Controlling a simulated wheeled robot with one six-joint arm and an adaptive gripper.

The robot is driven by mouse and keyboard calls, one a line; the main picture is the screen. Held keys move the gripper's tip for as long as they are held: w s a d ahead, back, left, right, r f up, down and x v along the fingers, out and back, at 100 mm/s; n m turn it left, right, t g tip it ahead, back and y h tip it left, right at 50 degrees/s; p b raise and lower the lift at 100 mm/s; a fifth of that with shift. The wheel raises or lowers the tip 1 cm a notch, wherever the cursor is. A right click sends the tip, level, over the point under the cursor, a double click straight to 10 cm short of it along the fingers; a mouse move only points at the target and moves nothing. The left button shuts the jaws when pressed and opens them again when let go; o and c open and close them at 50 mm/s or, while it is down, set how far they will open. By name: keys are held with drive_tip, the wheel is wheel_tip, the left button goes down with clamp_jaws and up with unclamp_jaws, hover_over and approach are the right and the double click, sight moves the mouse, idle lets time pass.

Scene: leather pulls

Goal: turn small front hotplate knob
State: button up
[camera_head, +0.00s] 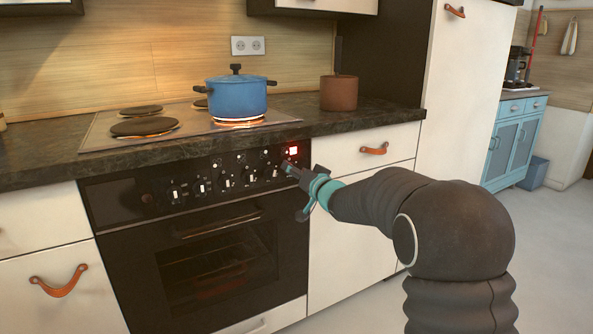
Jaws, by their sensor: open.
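The oven's black control panel (190,183) carries a row of dark knobs, some with white marks, such as one at the left (174,194) and one at the right (276,171). I cannot tell from their labels which knob serves the small front hotplate. A hotplate (240,123) at the front right glows orange under a blue pot (238,98). My gripper (294,190) is open and empty, in front of the panel's right end, close to the rightmost knob. Contact with a knob cannot be made out. A red light (292,150) shows just above my gripper.
A dark front-left hotplate (145,127) and smaller rear plates are bare. A brown pot (339,92) stands on the dark counter (385,112). The oven handle (218,222) sticks out below the panel. A drawer with a leather pull (374,149) is right of the oven. Open floor lies at right.

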drive_tip(key=shift+w+a, duration=0.1)
drive_tip(key=shift+w, duration=0.05)
drive_tip(key=c, duration=1.1)
drive_tip(key=shift+c, duration=0.2)
drive_tip(key=shift+s+a+r+n+b, duration=0.1)
drive_tip(key=shift+n+b, duration=1)
drive_tip(key=shift+n, duration=0.85)
drive_tip(key=shift+s+a+n+b, duration=0.1)
drive_tip(key=shift+n+b, duration=0.95)
drive_tip(key=shift+n, duration=0.85)
drive_tip(key=shift+a+r+n+b, duration=0.1)
drive_tip(key=shift+n+b, duration=1)
drive_tip(key=shift+n, duration=0.85)
